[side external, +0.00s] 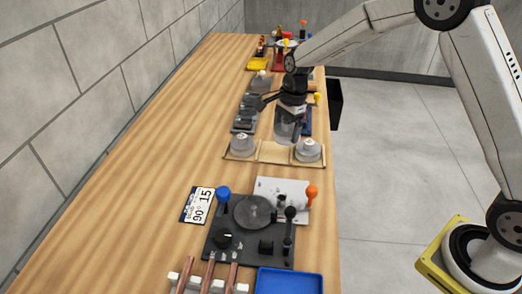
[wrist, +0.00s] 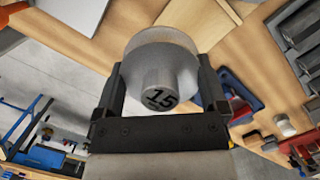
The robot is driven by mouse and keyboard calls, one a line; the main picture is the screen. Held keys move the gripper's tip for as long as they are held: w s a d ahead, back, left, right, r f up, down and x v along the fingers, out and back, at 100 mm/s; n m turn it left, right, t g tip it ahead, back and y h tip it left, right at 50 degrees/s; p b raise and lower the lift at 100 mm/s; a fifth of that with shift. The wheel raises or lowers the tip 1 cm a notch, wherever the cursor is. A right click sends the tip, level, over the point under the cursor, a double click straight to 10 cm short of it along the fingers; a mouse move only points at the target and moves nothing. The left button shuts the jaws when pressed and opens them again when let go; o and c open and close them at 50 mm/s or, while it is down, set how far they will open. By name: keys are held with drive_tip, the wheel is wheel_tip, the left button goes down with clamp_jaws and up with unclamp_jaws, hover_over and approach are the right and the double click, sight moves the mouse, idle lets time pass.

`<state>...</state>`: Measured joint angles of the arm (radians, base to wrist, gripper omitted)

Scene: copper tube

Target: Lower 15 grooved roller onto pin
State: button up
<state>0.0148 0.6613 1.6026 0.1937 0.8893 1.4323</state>
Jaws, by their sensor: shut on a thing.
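My gripper (side external: 291,108) is shut on the 15 grooved roller (side external: 286,127), a grey round piece. In the wrist view the roller (wrist: 158,80) sits between my two fingers (wrist: 161,70), with "15" on the end of its hub facing the camera. The roller is above the wooden tray (side external: 275,153), over its bare middle part. The pin (side external: 255,204) appears to stand at the centre of a grey disc on the dark bending fixture (side external: 222,246), nearer the camera and well apart from the roller. Its exact shape is hard to make out.
Two other grey rollers (side external: 242,145) (side external: 308,150) sit at the tray's ends. The fixture has blue (side external: 223,193) and orange (side external: 312,191) knobs. A card reading "90° 15" (side external: 198,205), copper tubes (side external: 208,275) and a blue tray (side external: 290,281) lie near it. The left of the table is clear.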

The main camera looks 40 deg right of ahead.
drive_tip(key=s+r, duration=0.4)
drive_tip(key=s, duration=0.5)
drive_tip(key=shift+s+d+r, duration=0.15)
drive_tip(key=shift+s+r, duration=0.1)
drive_tip(key=shift+r, duration=0.1)
idle(0.3)
drive_tip(key=n, duration=0.6)
hover_over(253, 208)
wheel_tip(253, 208, down, 2)
drive_tip(key=shift+w+g, duration=0.1)
drive_tip(key=shift+g, duration=0.3)
drive_tip(key=shift+f, duration=0.2)
drive_tip(key=shift+f, duration=2.7)
drive_tip(key=shift+f, duration=1.6)
